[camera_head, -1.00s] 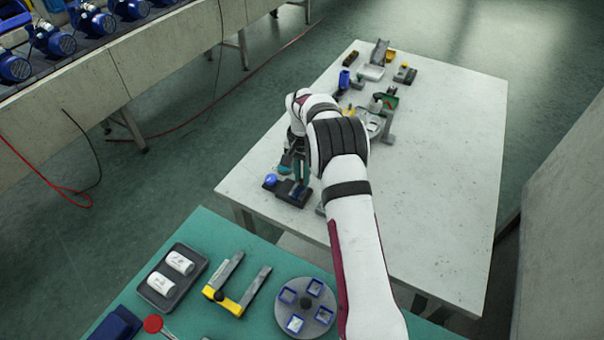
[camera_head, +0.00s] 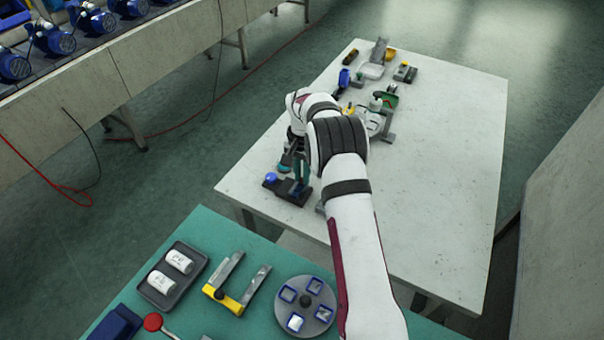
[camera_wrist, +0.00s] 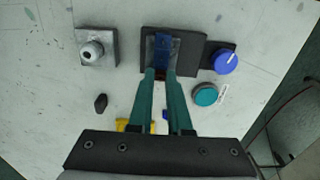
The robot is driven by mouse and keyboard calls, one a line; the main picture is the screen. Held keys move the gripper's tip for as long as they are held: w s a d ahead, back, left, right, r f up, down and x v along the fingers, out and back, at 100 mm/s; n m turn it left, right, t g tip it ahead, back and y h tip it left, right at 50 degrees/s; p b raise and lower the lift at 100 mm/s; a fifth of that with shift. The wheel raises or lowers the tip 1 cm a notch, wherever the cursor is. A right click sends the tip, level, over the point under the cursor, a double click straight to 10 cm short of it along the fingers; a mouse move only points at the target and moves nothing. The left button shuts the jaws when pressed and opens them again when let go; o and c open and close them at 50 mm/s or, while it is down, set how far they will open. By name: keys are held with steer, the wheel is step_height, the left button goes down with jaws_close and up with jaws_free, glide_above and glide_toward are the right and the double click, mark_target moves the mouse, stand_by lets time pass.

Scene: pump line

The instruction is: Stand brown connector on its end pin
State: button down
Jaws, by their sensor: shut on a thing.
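My gripper (camera_wrist: 161,74) is shut, its two teal fingers reaching down to a dark fixture block with a blue insert (camera_wrist: 163,47). A small dark reddish-brown piece (camera_wrist: 160,74), which looks like the brown connector, shows between the fingertips at the near edge of the block. Most of it is hidden by the fingers, so its tilt and its end pin cannot be made out. In the head view my gripper (camera_head: 299,184) is low over the same dark fixture (camera_head: 292,194) at the left edge of the white table, partly hidden by my arm.
A blue knob (camera_wrist: 226,61) and a teal round button (camera_wrist: 205,95) sit right of the block. A grey block with a round knob (camera_wrist: 92,50) and a small black piece (camera_wrist: 100,102) lie left. Several parts stand at the white table's far end; its right side (camera_head: 450,170) is clear.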

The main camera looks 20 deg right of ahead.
steer(key=c, duration=0.8)
jaws_free()
steer(key=shift+o, duration=0.2)
steer(key=shift+r, duration=2.95)
